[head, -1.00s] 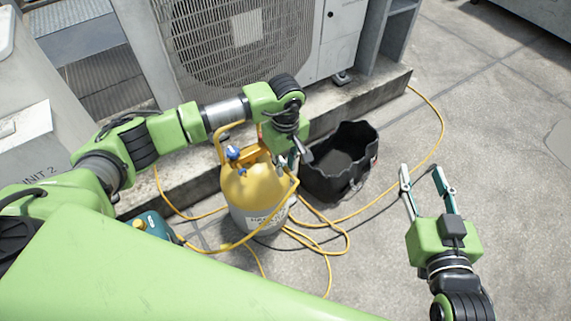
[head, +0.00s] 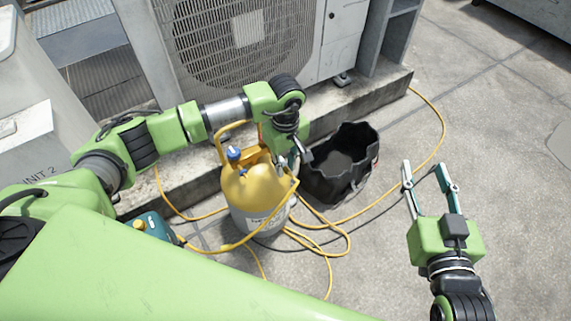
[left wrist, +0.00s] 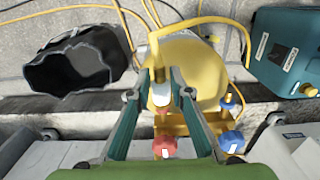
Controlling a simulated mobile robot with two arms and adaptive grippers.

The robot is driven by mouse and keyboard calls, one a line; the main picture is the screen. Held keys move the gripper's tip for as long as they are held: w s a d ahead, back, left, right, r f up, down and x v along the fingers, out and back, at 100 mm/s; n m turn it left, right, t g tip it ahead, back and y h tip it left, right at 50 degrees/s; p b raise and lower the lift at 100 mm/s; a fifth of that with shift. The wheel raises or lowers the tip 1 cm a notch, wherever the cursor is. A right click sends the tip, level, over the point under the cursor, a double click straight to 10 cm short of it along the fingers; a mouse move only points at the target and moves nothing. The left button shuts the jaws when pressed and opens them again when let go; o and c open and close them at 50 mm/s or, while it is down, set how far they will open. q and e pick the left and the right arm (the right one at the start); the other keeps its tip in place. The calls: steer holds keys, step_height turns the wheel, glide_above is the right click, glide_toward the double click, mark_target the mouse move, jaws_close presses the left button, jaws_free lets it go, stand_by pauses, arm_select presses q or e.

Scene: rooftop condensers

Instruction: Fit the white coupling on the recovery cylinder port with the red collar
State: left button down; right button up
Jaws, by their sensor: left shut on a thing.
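The yellow-topped recovery cylinder (head: 250,188) stands upright on the ground; its top also shows in the left wrist view (left wrist: 193,78). My left gripper (head: 287,165) is over the right side of the cylinder's top. In the left wrist view my left gripper (left wrist: 161,80) is shut on the white coupling (left wrist: 161,94), which ends a yellow hose (left wrist: 154,50). A small red part (left wrist: 161,110), probably the red collar, shows right at the coupling's lower end; I cannot tell whether they touch. A red knob (left wrist: 165,147) and a blue knob (left wrist: 231,142) are nearby. My right gripper (head: 430,174) is open and empty.
A black open bag (head: 340,165) stands close to the right of the cylinder. Yellow hoses (head: 320,235) loop over the ground. A teal case (head: 153,225) is left of the cylinder. The condenser (head: 240,45) stands behind on a concrete curb. The ground at right is clear.

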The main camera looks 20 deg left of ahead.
arm_select(q)
steer(key=shift+w+a, duration=0.1)
arm_select(e)
steer(key=shift+r, duration=0.25)
arm_select(q)
steer(key=c, duration=1.8)
jaws_free()
steer(key=shift+o, duration=0.2)
arm_select(e)
steer(key=shift+f, duration=0.1)
arm_select(q)
steer(key=s+d+p, duration=0.1)
steer(key=s+d, duration=0.3)
steer(key=d, duration=0.2)
steer(key=shift+s, duration=0.35)
arm_select(e)
steer(key=s+d+f+g+h, duration=0.1)
steer(key=s+f+g, duration=0.2)
steer(key=f, duration=0.4)
steer(key=shift+d+f+g, duration=0.2)
steer(key=shift+d+g, duration=0.2)
steer(key=shift+g, duration=0.1)
